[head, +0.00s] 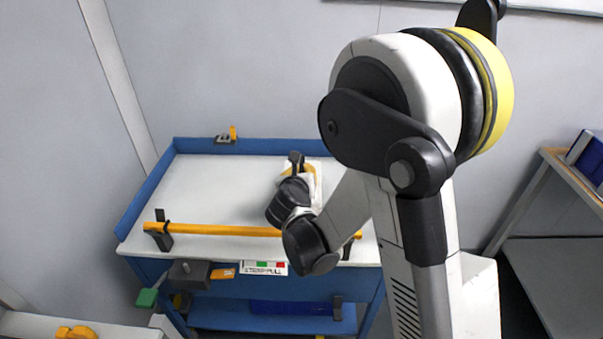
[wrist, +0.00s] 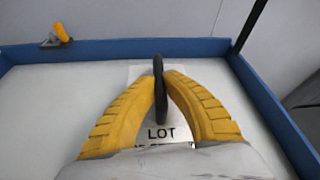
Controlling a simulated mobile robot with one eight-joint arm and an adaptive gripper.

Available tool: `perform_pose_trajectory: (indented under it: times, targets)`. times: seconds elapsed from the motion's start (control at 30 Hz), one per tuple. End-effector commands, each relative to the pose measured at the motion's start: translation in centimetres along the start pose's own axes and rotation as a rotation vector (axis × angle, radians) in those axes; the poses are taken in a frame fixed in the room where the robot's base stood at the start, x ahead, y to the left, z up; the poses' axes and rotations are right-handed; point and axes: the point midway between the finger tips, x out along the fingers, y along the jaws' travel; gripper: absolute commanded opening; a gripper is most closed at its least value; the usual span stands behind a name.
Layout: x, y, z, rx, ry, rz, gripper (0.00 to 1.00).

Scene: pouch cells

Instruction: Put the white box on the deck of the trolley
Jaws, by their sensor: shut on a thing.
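The white box (wrist: 140,73) shows between and below my fingers in the wrist view, with "LOT" printed on its near part. A dark, upright, rounded piece stands over it. My gripper (wrist: 160,88) has its two yellow fingers shut on this dark piece. In the head view, the white box (head: 317,168) is mostly hidden behind my gripper (head: 297,172). Both are over the right part of the trolley's pale deck (head: 215,190). I cannot tell whether the box's underside touches the deck.
A blue rim (head: 250,146) edges the deck. A yellow handle bar (head: 225,230) runs along the near side. A small yellow and grey item (head: 227,137) sits at the back rim. The deck's left part is clear. A shelf with a blue bin (head: 590,160) stands at right.

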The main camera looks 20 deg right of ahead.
Motion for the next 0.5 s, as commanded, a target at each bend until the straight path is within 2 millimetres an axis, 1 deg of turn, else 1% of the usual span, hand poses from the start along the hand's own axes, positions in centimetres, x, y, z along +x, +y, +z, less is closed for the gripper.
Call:
perform_pose_trajectory:
  times: [0.17,0.2,0.27,0.5]
  targets:
    - [0.01,0.00,0.03,-0.001,-0.001,0.000,0.00]
    - [0.05,0.01,-0.09,0.000,0.000,0.000,0.12]
    - [0.03,0.00,-0.06,0.000,0.000,0.000,0.29]
    - [0.03,0.00,-0.06,0.000,0.000,0.000,0.29]
